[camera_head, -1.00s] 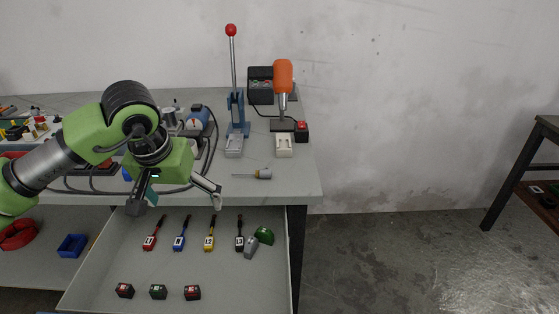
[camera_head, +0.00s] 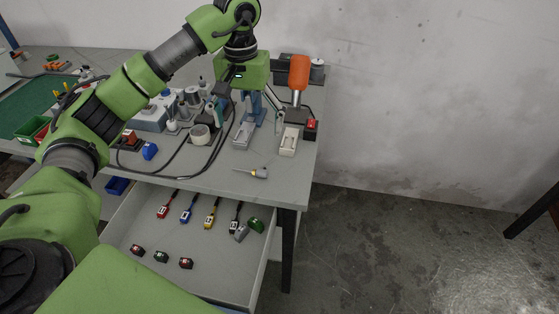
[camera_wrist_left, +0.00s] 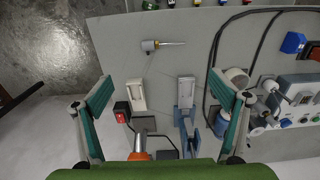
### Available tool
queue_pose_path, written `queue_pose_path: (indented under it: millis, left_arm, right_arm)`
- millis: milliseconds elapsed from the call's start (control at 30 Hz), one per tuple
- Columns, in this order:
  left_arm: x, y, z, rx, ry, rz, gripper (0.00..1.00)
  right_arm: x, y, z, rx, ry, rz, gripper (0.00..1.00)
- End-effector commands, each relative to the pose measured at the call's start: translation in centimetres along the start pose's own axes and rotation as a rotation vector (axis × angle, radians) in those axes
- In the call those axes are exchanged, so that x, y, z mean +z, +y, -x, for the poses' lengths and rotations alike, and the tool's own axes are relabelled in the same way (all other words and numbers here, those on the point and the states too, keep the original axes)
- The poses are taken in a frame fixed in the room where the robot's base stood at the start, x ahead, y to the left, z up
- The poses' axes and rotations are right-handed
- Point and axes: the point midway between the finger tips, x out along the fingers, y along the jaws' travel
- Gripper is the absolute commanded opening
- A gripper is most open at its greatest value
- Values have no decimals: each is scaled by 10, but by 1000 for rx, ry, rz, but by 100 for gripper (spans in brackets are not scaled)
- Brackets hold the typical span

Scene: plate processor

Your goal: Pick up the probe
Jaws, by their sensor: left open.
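In the left wrist view the probe (camera_wrist_left: 150,46) lies flat above the space between the fingers, tip pointing right. My left gripper (camera_head: 247,97) is open and empty, with its fingers pointing down, above the back of the table near the blue lever press. The left wrist view shows its fingers (camera_wrist_left: 162,88) wide apart, away from the probe. My right gripper is not in view.
Two pale fixtures (camera_head: 289,141) (camera_head: 243,136), an orange-topped tool (camera_head: 299,72) and a red-buttoned box (camera_head: 310,129) stand near the gripper. Black cables and a bench device (camera_head: 150,118) lie to the left. An open drawer (camera_head: 180,236) below holds several coloured tools. The table around the probe is clear.

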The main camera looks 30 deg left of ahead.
Motion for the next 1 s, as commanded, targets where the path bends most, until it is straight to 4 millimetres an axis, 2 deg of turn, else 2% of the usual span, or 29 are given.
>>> queue_pose_path:
  millis: [67,167,400,767,1000]
  left_arm:
    - [1,-2,-4,-1,-6,3,90]
    - [2,-2,-20,-2,-10,2,90]
    - [2,-2,-66,-1,-8,2,90]
    - [4,-4,-96,-1,-7,2,90]
    - [7,-7,-129,0,-6,3,90]
  right_arm:
    - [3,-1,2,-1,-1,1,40]
    - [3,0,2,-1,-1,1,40]
    - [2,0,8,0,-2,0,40]
    - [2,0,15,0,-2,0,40]
    - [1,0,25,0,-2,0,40]
